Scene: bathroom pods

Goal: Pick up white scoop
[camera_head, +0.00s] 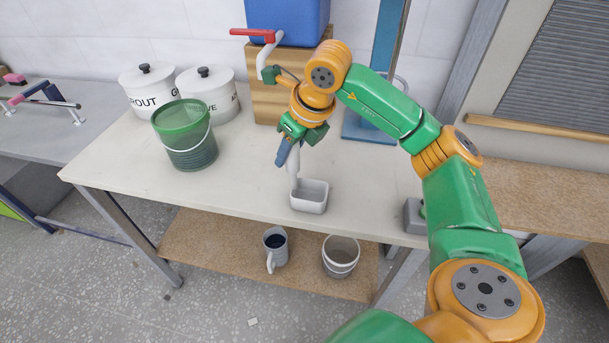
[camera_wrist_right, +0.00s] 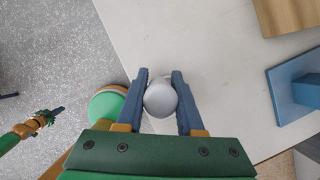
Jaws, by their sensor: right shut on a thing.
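The white scoop (camera_head: 310,198) is near the front edge of the pale worktop (camera_head: 240,180) in the head view, with its open bowl facing up and its handle upright. My right gripper (camera_head: 287,152) is above the bowl, shut on the handle. In the right wrist view, the rounded end of the scoop's handle (camera_wrist_right: 160,99) sits between the two blue fingers; the bowl is hidden below it. I cannot tell whether the bowl touches the worktop. My left gripper (camera_wrist_right: 55,112) shows small at the left of the wrist view; its opening is unclear.
A green bucket (camera_head: 187,150) stands left of the scoop, with two white lidded canisters (camera_head: 150,92) (camera_head: 208,90) behind it. A wooden block (camera_head: 268,100) and a blue stand (camera_head: 365,127) are behind my gripper. A mug (camera_head: 275,247) and white pail (camera_head: 340,257) are on the lower shelf.

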